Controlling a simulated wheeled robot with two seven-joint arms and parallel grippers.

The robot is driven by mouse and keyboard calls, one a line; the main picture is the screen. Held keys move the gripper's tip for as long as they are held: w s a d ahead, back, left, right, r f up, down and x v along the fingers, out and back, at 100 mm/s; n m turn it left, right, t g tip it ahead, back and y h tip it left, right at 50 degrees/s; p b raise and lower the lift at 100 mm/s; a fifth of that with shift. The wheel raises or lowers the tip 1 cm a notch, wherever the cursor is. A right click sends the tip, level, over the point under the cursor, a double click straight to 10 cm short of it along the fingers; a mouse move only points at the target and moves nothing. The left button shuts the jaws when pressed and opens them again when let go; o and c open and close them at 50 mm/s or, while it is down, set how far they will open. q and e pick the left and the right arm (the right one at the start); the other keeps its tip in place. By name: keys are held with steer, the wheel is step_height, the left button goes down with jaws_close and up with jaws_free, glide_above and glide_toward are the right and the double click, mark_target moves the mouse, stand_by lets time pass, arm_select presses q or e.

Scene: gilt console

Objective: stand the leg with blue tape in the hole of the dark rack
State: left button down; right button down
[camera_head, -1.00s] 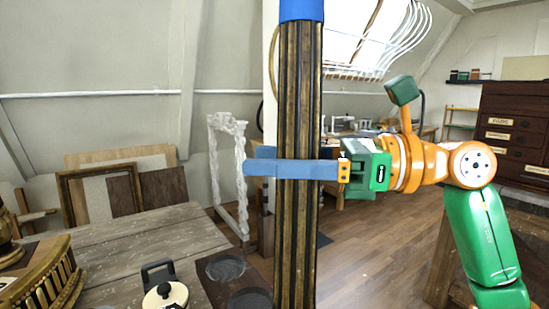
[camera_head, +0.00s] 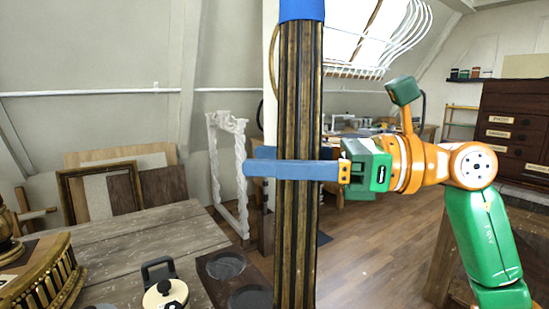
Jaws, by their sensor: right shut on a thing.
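The leg with blue tape (camera_head: 298,110) is a tall, fluted brown and gold post, upright in the middle of the view. Its blue tape (camera_head: 301,9) is at the top, and its lower end runs out of the picture. My right gripper (camera_head: 290,168) comes from the right, its blue fingers shut on the leg at mid-height. The dark rack (camera_head: 240,281) is a dark brown board with round holes, left of the leg and low in view. Part of it is hidden behind the leg. Whether the leg's foot touches anything cannot be seen. My left gripper is not in view.
A grey wooden table (camera_head: 150,245) fills the lower left. On it are a cream round pot (camera_head: 166,294) beside the rack and a gilt carved piece (camera_head: 50,278) at the left. A white carved frame (camera_head: 229,180) stands behind. Open floor (camera_head: 375,255) lies to the right.

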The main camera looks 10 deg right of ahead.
stand_by(0.3)
jaws_free()
steer(key=shift+s, duration=0.1)
